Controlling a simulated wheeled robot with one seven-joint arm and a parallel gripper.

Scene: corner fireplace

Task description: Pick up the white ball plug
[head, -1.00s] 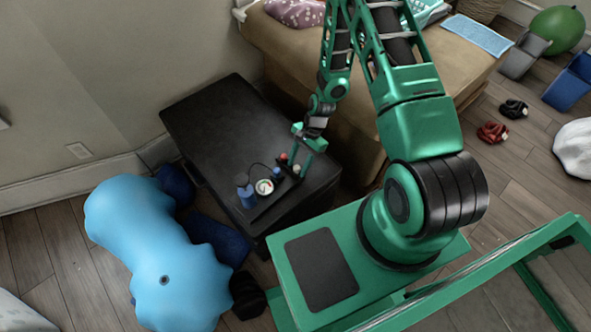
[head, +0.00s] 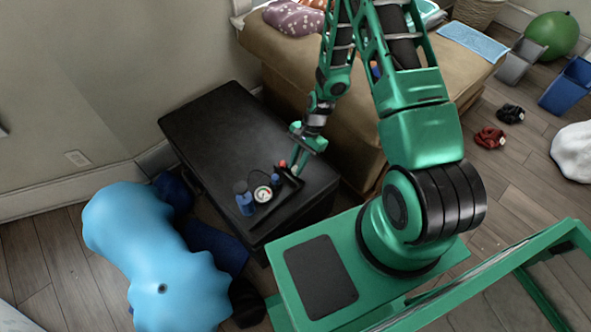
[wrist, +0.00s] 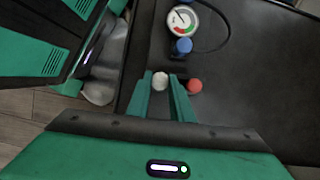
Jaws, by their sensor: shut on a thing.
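The white ball plug (wrist: 160,81) shows in the wrist view as a small pale round knob between my two fingertips. My gripper (wrist: 164,88) is shut on it, with a finger on each side. I cannot tell whether the plug still touches the tray.
A red ball (wrist: 195,86) is just right of my fingers. A blue knob (wrist: 183,46) and a round dial gauge (wrist: 182,20) stand beyond them. The black chest (head: 215,130) has a clear top behind the tray.

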